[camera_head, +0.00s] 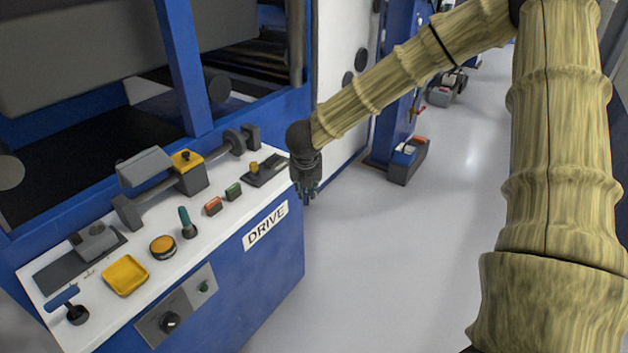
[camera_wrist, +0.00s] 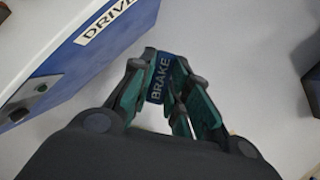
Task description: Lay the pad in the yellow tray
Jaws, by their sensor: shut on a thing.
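The yellow tray (camera_head: 125,275) lies on the white top of the blue console, near its front left, and looks empty. My gripper (camera_head: 306,193) hangs off the console's right end, above the grey floor and well to the right of the tray. In the wrist view my gripper (camera_wrist: 161,76) is shut on a small dark blue pad lettered BRAKE (camera_wrist: 159,82), held between its teal fingers. The fingers hide the pad's sides. In the head view the pad is too small to make out clearly.
The console top (camera_head: 225,220) carries a round orange button (camera_head: 163,247), a teal-handled lever (camera_head: 187,224), a blue-handled lever (camera_head: 65,300) and a grey shaft assembly with a yellow-topped block (camera_head: 187,160). The floor (camera_head: 390,260) right of the console is clear.

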